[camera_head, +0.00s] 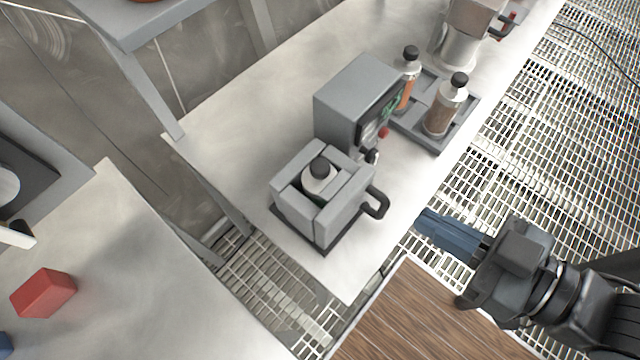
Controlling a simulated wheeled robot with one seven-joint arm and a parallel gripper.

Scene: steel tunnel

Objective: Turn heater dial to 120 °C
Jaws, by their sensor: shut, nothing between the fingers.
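The heater is likely the grey box-shaped unit (345,100) on the steel bench, with a dark front panel and a greenish display (390,108) facing right. A small dark knob (373,156), which looks like the dial, sits low on that panel, near a red button (384,132). The panel is seen at a steep angle, so the dial's setting and the display cannot be read. My gripper (424,222) is shut and empty, its blue fingers pointing left at the bench's front edge. It is apart from the dial, below and to its right.
A grey block holder (290,215) with a side handle (378,202) holds a black-capped bottle (319,178) just in front of the unit. Two bottles (408,75) (446,105) stand in a grey tray (433,146) behind. A red block (43,293) lies on the left bench.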

